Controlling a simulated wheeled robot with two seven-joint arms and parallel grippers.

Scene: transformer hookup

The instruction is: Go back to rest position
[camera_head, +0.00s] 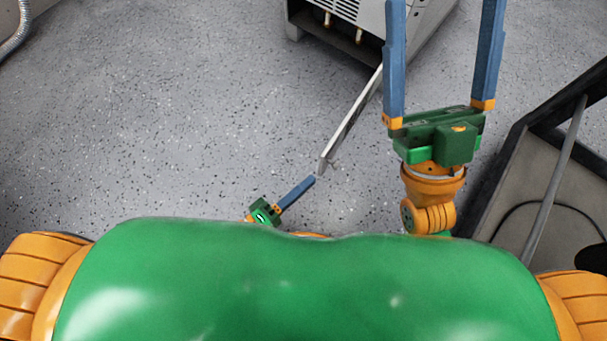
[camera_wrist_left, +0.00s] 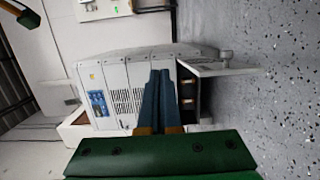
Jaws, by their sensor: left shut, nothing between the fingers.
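My left gripper (camera_head: 313,180) shows small at the lower middle of the head view, just above my green body. Its blue fingers are together with nothing between them; they also show closed in the left wrist view (camera_wrist_left: 160,75). Their tips look close to the lower end of the cabinet's open door (camera_head: 350,122), but I cannot tell whether they touch. My right gripper (camera_head: 443,8) is at the upper right of the head view. Its two long blue fingers are wide apart with nothing seen held between them, and they reach up in front of the cabinet.
The grey-white cabinet (camera_head: 355,15) stands at the top of the head view; it also shows in the left wrist view (camera_wrist_left: 120,85). A dark-edged frame (camera_head: 530,165) stands at the right, close to my right arm. The speckled floor (camera_head: 150,110) at the left is clear.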

